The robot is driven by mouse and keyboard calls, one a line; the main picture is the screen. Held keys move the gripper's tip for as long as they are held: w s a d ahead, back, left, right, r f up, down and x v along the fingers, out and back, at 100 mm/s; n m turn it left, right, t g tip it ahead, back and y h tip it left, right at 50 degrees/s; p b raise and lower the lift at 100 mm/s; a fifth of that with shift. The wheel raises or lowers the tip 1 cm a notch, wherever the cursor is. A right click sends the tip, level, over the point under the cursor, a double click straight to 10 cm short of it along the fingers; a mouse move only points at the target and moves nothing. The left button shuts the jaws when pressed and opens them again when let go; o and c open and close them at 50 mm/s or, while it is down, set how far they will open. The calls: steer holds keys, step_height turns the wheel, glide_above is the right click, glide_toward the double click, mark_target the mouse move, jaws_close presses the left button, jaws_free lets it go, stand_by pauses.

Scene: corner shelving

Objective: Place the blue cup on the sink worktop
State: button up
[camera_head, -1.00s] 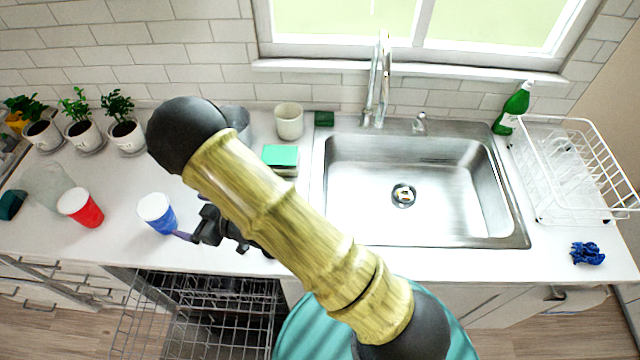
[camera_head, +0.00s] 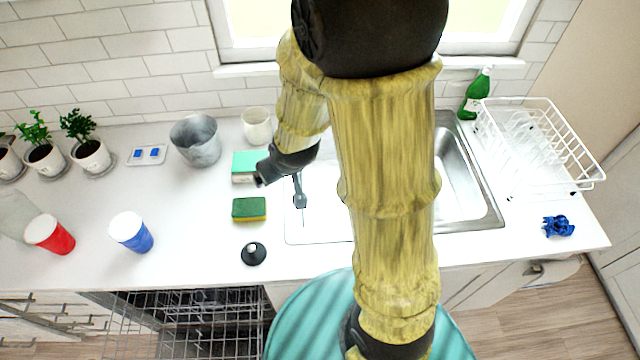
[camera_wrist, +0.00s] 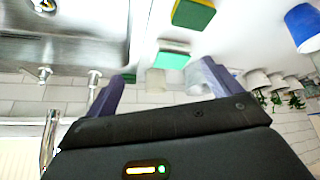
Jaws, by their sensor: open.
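The blue cup (camera_head: 131,232) stands upright on the white worktop (camera_head: 190,240), left of the sink (camera_head: 462,185). Its top looks white from above. It also shows at the upper right edge of the wrist view (camera_wrist: 303,27). My gripper (camera_wrist: 163,88) is open, with its two purple fingers apart and nothing between them. In the head view my wrist is near the sink's left edge, well to the right of the cup and not touching it. My arm hides much of the sink.
A red cup (camera_head: 50,234) stands left of the blue cup. An open dishwasher rack (camera_head: 190,315) is below the front edge. A dish rack (camera_head: 545,150) stands right.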

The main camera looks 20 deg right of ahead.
steer(key=s+d+r+m+g, duration=0.2)
steer(key=s+d, duration=0.3)
steer(key=s, duration=0.4)
steer(key=shift+s+d+r+g+h, duration=0.35)
steer(key=shift+r+g, duration=0.25)
steer(key=shift+r, duration=0.2)
steer(key=shift+w, duration=0.1)
